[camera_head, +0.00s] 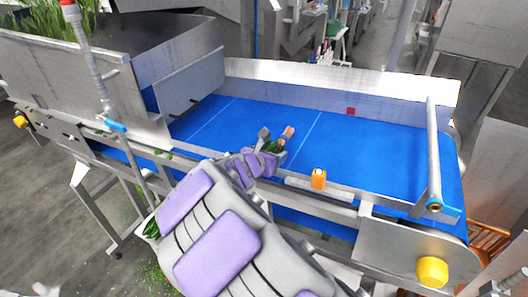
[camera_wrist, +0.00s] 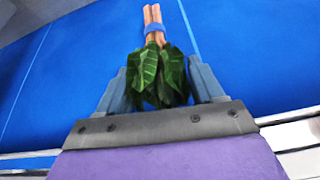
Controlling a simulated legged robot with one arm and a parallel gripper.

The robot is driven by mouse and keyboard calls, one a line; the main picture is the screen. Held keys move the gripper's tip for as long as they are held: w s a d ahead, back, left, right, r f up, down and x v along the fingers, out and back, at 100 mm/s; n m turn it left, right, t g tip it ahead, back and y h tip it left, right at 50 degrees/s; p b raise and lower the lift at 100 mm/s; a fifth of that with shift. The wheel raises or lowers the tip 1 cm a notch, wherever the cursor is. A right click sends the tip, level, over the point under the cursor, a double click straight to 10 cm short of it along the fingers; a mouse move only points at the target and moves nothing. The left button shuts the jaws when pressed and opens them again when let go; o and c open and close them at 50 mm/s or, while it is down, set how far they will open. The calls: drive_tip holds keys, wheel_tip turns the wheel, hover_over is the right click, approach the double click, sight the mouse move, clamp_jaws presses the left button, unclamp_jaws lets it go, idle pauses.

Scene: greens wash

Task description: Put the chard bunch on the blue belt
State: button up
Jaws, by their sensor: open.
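The chard bunch (camera_wrist: 158,72) has dark green leaves and pinkish-orange stalks tied with a blue band. In the wrist view it lies on the blue belt (camera_wrist: 90,50), stalks pointing away from me, its leaves between my fingers. In the head view the chard bunch (camera_head: 286,138) shows beyond my gripper (camera_head: 268,140), partly hidden by it. The blue belt (camera_head: 375,150) runs across the conveyor. In the wrist view my gripper (camera_wrist: 160,82) is open, with a finger on each side of the leaves. Whether the fingers touch the leaves I cannot tell.
A metal guard wall (camera_head: 390,95) runs along the belt's far side. An orange block (camera_head: 318,179) sits on the near rail. A metal post (camera_head: 433,150) stands at right. Greens (camera_head: 45,20) fill a steel bin at upper left. The belt's right half is clear.

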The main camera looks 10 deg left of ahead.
drive_tip(key=d+v, duration=0.1)
drive_tip(key=v, duration=1)
drive_tip(key=shift+s+r+p, duration=0.25)
drive_tip(key=shift+s+p, duration=0.15)
drive_tip(key=shift+p, duration=0.05)
